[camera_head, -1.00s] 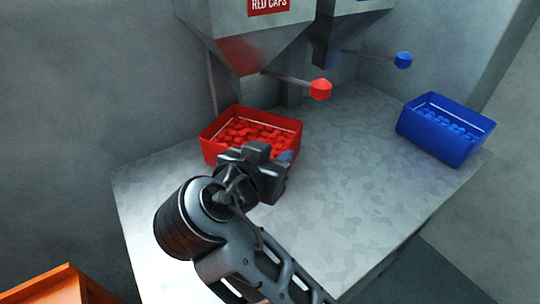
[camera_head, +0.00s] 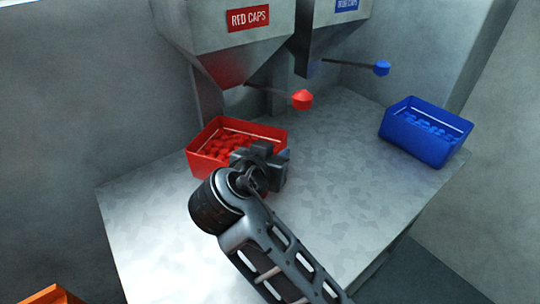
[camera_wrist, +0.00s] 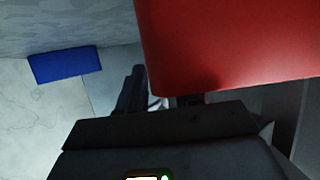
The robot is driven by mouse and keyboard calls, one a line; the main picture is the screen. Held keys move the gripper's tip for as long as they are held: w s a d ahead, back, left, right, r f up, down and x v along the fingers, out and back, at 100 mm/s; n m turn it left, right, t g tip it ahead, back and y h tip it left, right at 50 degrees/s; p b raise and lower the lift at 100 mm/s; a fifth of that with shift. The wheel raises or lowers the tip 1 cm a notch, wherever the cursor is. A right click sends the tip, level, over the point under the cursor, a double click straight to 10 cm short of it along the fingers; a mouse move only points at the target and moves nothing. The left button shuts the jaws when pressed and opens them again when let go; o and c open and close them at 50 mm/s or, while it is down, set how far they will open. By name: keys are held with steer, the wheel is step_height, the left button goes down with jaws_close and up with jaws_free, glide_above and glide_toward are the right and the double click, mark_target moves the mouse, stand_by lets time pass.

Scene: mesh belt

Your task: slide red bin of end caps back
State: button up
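The red bin (camera_head: 196,165) of red end caps (camera_head: 222,151) stands on the table below the red-caps hopper. My gripper (camera_head: 266,163) is at the bin's near right side in the head view and hides part of its front and right corner. In the wrist view the bin's smooth red wall (camera_wrist: 235,45) fills the upper right, very close to my gripper (camera_wrist: 158,100). One dark finger shows just left of the wall. The other is mostly hidden, so I cannot tell whether the fingers are closed on the wall or touching it.
The red-caps hopper (camera_head: 245,45) with its red-knobbed lever (camera_head: 302,99) overhangs the back. A blue bin (camera_head: 420,146) stands at the right under the blue-knobbed lever (camera_head: 382,68). The table (camera_head: 150,222) is clear in front. An orange object (camera_head: 55,296) is at the lower left.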

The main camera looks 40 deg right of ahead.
steer(key=shift+c, duration=0.4)
jaws_close()
